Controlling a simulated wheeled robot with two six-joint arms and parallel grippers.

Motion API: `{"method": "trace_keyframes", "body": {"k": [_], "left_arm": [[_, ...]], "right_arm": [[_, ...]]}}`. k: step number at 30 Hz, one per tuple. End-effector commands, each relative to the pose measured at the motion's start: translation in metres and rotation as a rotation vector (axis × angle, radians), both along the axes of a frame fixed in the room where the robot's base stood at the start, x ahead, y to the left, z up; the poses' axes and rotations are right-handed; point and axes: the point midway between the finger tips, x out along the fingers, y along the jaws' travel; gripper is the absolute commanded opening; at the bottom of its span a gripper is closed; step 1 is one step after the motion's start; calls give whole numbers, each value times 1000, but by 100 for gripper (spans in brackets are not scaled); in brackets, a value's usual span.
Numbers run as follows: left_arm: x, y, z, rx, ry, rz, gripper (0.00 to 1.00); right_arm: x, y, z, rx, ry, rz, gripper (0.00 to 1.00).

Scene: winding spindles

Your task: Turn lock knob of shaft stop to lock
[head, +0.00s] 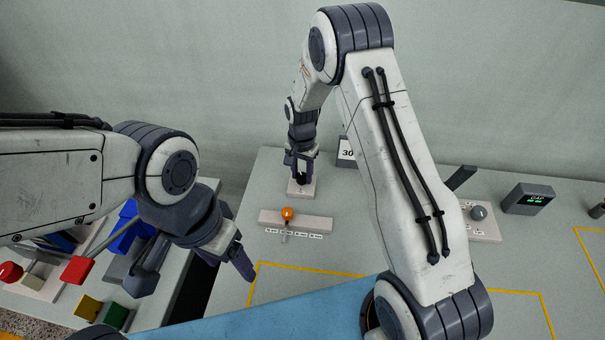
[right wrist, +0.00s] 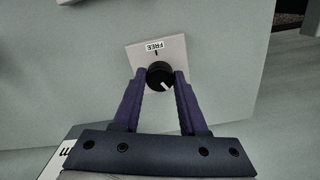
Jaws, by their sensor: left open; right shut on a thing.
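The lock knob (right wrist: 160,75) is round and black, with a white pointer line. It sits on a light square plate (right wrist: 176,50) with a FREE label (right wrist: 152,46) and a short black mark. The pointer slants down and right in the right wrist view, away from the label. My right gripper (right wrist: 160,80) is shut on the knob, one purple finger on each side. In the head view the right gripper (head: 299,175) covers most of the knob above its plate (head: 301,191). My left gripper (head: 197,277) is open and empty at the lower left.
A grey rail (head: 312,223) with an orange ball knob (head: 287,213) and small labels lies in front of the plate. A sign reading 30 (head: 346,152) stands behind. A grey display box (head: 528,199) is at the right. A side table at left holds coloured blocks (head: 78,270).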

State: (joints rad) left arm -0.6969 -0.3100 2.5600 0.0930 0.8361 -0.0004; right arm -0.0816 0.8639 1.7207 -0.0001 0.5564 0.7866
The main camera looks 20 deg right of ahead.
Motion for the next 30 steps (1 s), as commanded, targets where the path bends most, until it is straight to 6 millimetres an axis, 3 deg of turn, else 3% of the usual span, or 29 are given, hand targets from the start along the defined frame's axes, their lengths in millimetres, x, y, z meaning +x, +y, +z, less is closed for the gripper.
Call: {"method": "trace_keyframes", "body": {"k": [23,24,25,26,30], "left_arm": [[0,0,-1,0,0,0,70],[0,0,-1,0,0,0,70],[0,0,-1,0,0,0,70],[0,0,-1,0,0,0,70],[0,0,-1,0,0,0,70]], "right_arm": [[-2,0,0,0,6,-102,0],[-2,0,0,0,6,-102,53],[-1,0,0,-1,5,-102,65],[-1,0,0,0,4,-102,72],[-1,0,0,0,3,-101,72]]}}
